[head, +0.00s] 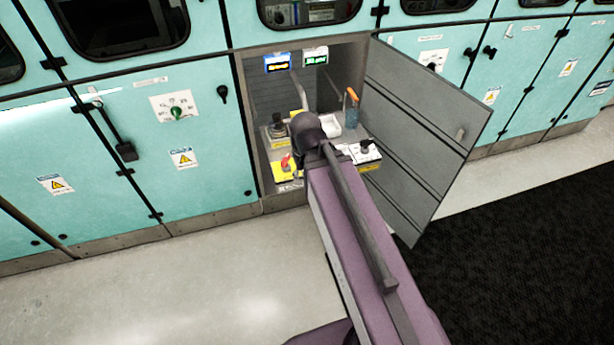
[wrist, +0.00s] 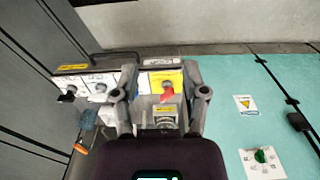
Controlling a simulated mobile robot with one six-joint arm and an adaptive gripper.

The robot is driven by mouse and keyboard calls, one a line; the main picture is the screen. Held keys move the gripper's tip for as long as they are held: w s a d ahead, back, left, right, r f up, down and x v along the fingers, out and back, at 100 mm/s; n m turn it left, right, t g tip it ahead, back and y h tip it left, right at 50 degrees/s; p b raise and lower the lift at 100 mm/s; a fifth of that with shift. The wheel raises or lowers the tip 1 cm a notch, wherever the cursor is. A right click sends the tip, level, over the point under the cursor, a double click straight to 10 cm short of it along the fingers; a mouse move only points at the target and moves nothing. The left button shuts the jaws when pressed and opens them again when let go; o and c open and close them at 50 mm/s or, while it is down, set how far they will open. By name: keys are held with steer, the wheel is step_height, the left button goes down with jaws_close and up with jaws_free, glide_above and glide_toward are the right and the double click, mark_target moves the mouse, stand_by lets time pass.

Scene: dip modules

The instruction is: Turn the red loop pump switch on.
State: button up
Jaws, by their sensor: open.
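The red switch (wrist: 167,95) sits on a yellow plate (wrist: 172,77) in the wrist view. It also shows in the head view (head: 286,161), low at the front left inside an open cabinet bay (head: 268,98). My gripper (wrist: 160,66) is open, with one finger to the left and one to the right of the red switch in the wrist view. No contact shows, and the distance to the switch is hard to tell. In the head view my arm hides the fingers.
A grey door (head: 425,125) stands open right of the bay. Other knobs sit nearby, a black one (head: 365,147) at right and another (head: 277,128) behind. A blue item with an orange handle (head: 351,112) stands inside. Two displays (head: 277,62) hang above. Floor in front is clear.

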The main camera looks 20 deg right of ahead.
stand_by(0.4)
steer(key=m+b, duration=0.4)
steer(key=m, duration=0.5)
glide_above(285, 158)
step_height(285, 158, down, 4)
steer(key=shift+r, duration=0.2)
steer(key=shift+f, duration=0.15)
step_height(285, 158, down, 14)
steer(key=b, duration=1.3)
steer(key=shift+r, duration=0.25)
steer(key=shift+c, duration=0.2)
jaws_close()
